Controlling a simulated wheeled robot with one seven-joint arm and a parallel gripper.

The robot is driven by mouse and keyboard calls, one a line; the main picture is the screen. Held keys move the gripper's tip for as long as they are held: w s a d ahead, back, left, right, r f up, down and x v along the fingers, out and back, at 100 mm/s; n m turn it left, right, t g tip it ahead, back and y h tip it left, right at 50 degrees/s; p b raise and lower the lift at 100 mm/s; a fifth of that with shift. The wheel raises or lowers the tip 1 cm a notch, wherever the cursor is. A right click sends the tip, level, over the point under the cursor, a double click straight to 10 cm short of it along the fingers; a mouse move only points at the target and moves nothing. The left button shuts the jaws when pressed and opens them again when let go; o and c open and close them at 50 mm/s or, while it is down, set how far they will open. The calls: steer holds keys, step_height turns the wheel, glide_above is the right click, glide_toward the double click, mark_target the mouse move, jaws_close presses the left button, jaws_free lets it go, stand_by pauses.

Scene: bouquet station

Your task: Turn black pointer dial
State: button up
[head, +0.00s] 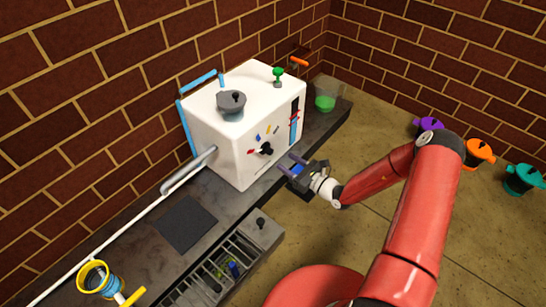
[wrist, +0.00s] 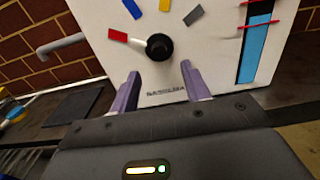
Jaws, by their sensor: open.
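The black pointer dial (head: 266,149) is on the front face of the white box-shaped machine (head: 232,156). In the wrist view the dial (wrist: 159,47) is a round black knob, with red, blue, yellow and grey marks in an arc around its upper side. A short white piece shows at its left, toward the red mark (wrist: 118,35). My gripper (head: 288,165) is in front of the machine, just right of and below the dial. In the wrist view its two purple fingers (wrist: 158,86) are apart, with nothing between them. The dial lies beyond the fingertips, apart from them.
A blue vertical gauge with red markers (head: 294,119) is right of the dial. A grey lidded knob (head: 232,103) and green knob (head: 278,76) stand on top. An open drawer with a rack (head: 217,268) juts out below. Purple, orange and teal pots stand at the right.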

mark_target(268, 150)
steer(key=x, duration=0.7)
steer(key=shift+a+b, duration=0.2)
steer(key=shift+b, duration=0.15)
steer(key=shift+w, duration=0.1)
steer(key=c, duration=1)
